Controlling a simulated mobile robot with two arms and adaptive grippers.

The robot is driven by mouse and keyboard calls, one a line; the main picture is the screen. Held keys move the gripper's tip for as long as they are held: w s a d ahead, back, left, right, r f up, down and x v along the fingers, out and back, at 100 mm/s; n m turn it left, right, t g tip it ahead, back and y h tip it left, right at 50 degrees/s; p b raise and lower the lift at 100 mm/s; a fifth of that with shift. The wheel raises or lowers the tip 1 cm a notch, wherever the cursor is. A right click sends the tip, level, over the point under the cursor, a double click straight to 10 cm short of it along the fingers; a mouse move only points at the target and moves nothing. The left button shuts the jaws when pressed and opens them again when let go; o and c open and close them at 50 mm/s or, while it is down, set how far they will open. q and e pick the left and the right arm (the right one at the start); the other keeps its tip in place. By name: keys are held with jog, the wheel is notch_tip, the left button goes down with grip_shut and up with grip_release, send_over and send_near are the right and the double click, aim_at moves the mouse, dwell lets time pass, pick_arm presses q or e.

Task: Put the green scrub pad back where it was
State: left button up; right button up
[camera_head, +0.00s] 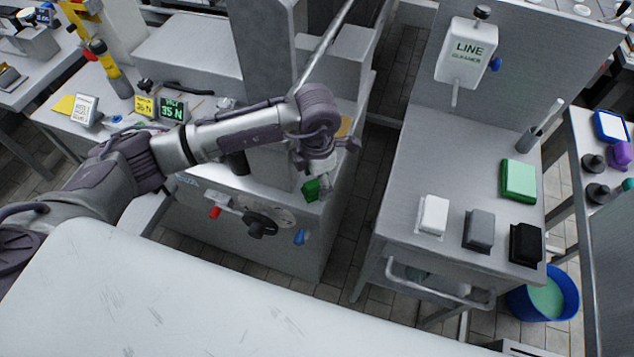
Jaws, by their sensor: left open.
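A light green pad (519,178), which looks like the green scrub pad, lies flat on the grey side table (420,165), towards its right edge. A white pad (433,214), a grey pad (479,228) and a black pad (525,243) sit in a row nearer the table's front edge. My left gripper (320,172) is open, left of this table and well apart from the green pad. A small dark green piece (312,190) shows just below the gripper; I cannot tell whether they touch. My right gripper is not in view.
A line cleaner dispenser (467,54) hangs on the panel behind the side table. A cup with a rod (530,140) stands behind the green pad. A blue bucket (545,300) stands on the floor. A floor gap separates the machine from the table. The table's left half is clear.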

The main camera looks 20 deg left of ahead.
aim_at(317, 182)
pick_arm(q)
notch_tip(317, 182, up, 10)
jog(key=b, duration=0.1)
jog(key=shift+r, duration=0.15)
dwell(0.5)
